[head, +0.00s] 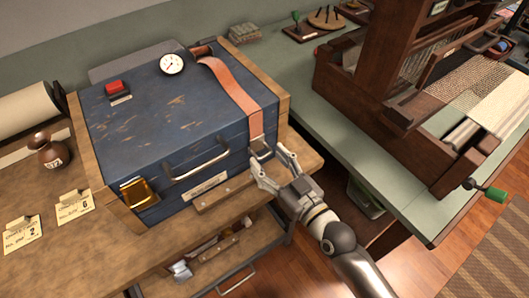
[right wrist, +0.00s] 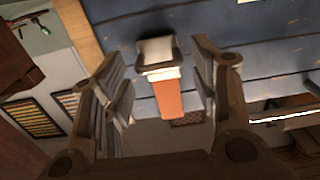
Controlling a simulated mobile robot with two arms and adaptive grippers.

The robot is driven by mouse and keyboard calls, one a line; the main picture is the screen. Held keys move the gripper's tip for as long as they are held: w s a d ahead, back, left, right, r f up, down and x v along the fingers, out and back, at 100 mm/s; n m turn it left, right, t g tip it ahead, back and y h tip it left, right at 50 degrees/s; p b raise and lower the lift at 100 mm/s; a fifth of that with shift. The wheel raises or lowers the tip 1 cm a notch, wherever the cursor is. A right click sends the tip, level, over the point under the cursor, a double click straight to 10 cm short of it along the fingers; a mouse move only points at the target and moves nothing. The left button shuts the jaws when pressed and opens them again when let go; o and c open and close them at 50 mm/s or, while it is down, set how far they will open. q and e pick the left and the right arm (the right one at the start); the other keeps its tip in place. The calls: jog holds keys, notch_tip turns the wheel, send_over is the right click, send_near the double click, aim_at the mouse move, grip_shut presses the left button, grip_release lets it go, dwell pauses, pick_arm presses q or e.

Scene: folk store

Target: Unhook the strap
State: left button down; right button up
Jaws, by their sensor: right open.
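An orange-brown strap (head: 236,88) runs over the lid of a worn blue chest (head: 160,120) with wooden ends and down its front at the right side. In the right wrist view the strap (right wrist: 168,98) ends in a metal buckle or hook (right wrist: 157,50) against the blue boards (right wrist: 245,50). My right gripper (head: 262,166) is open at the front of the chest, near the strap's lower end. In the right wrist view its fingers (right wrist: 160,85) stand on either side of the strap and buckle, with gaps visible on both sides. My left gripper is not in view.
The chest stands on a wooden bench (head: 60,250) with a brown jug (head: 46,150) and price cards (head: 73,206) at left. A metal handle (head: 197,160) sticks out from the chest front. A wooden loom (head: 400,110) stands on the green table at right.

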aim_at(261, 139)
jog(key=shift+x, duration=1.35)
grip_shut()
jog(key=shift+f, duration=0.1)
